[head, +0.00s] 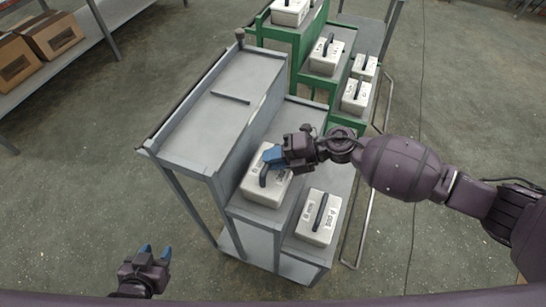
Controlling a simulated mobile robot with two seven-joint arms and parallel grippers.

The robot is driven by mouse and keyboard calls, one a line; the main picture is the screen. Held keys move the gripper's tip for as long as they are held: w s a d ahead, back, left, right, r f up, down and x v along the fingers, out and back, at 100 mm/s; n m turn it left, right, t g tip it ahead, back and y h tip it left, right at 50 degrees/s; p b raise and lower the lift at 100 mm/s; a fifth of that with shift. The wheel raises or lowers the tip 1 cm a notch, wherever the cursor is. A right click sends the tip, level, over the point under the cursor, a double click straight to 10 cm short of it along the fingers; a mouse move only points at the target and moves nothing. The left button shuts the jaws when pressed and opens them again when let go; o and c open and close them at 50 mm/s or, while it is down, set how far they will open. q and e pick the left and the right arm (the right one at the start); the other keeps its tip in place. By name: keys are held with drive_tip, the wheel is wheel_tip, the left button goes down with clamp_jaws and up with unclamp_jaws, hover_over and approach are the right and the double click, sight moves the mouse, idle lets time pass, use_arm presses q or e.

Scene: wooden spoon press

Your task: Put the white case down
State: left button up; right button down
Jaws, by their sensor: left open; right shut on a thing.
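A white case (262,191) with a dark handle is on the middle step of a grey stepped cart, upright. My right gripper (267,163) is over its top, shut on its handle; the fingers hide part of the handle. Whether the case touches the step or hangs just above it, I cannot tell. A second white case (313,229) stands on the lower step in front and to the right. My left gripper (155,252) is open and empty at the lower left, away from the cart, above the floor.
The grey cart's high shelf (215,115) is bare except for a thin bar. A green stepped rack (303,42) behind holds several white cases (327,56). Cardboard boxes (52,36) sit on a shelf at upper left. Floor left of the cart is clear.

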drive_tip(key=c, duration=1.5)
unclamp_jaws()
drive_tip(key=shift+f, duration=0.15)
drive_tip(key=o, duration=0.4)
drive_tip(key=shift+r, duration=0.3)
drive_tip(key=v, duration=1.2)
drive_tip(key=shift+f, duration=0.1)
